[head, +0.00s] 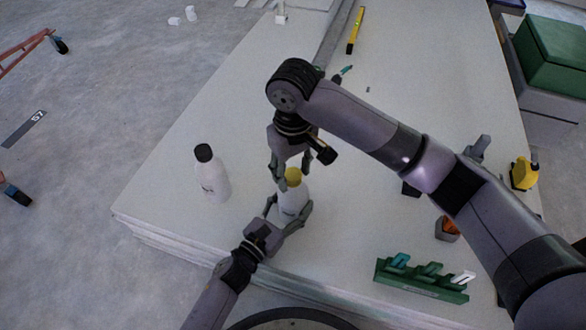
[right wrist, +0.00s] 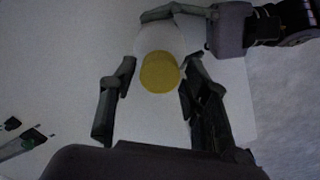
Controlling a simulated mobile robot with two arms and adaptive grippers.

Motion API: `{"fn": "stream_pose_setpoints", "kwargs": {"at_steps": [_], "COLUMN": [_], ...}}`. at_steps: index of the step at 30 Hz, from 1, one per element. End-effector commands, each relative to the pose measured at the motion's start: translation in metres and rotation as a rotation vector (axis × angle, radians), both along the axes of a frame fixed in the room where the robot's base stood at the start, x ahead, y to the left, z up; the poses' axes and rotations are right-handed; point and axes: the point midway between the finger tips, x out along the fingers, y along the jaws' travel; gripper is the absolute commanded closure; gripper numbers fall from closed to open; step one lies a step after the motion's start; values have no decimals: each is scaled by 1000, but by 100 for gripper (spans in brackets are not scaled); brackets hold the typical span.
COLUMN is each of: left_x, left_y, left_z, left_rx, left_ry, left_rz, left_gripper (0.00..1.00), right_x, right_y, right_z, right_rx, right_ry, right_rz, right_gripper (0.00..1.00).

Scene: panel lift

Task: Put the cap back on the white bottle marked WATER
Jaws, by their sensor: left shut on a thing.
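A white bottle (head: 291,203) stands near the front of the panel stack, and my left gripper (head: 287,218) is shut around its body. Its label cannot be read. A yellow cap (head: 292,176) is at the bottle's mouth; it also shows in the right wrist view (right wrist: 160,72). I cannot tell whether it is seated. My right gripper (head: 290,166) points down from above, its fingers spread on either side of the cap. The right wrist view shows gaps between cap and fingers. A second white bottle with a black cap (head: 204,152) stands upright to the left.
The pale panel stack (head: 170,215) has a front-left edge close by. A green rack (head: 420,283) with several clips stands at front right. A yellow level (head: 355,30) lies at the back.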

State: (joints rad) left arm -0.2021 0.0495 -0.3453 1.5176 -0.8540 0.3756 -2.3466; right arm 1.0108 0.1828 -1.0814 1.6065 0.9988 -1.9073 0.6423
Motion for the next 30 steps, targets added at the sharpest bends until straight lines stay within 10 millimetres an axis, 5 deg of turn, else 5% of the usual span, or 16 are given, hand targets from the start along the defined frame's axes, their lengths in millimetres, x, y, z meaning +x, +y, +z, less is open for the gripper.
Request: {"fn": "stream_pose_setpoints", "kwargs": {"at_steps": [12,23,30], "left_x": [0,0,0], "left_y": [0,0,0], "left_z": [0,0,0], "left_rx": [0,0,0], "left_ry": [0,0,0], "left_rz": [0,0,0], "left_gripper": [100,100,100], "right_x": [0,0,0], "right_y": [0,0,0], "right_z": [2,42,45], "right_rx": [0,0,-1], "right_ry": [-1,-2,-1], "right_rz": [1,1,1], "right_gripper": [49,49,49]}}
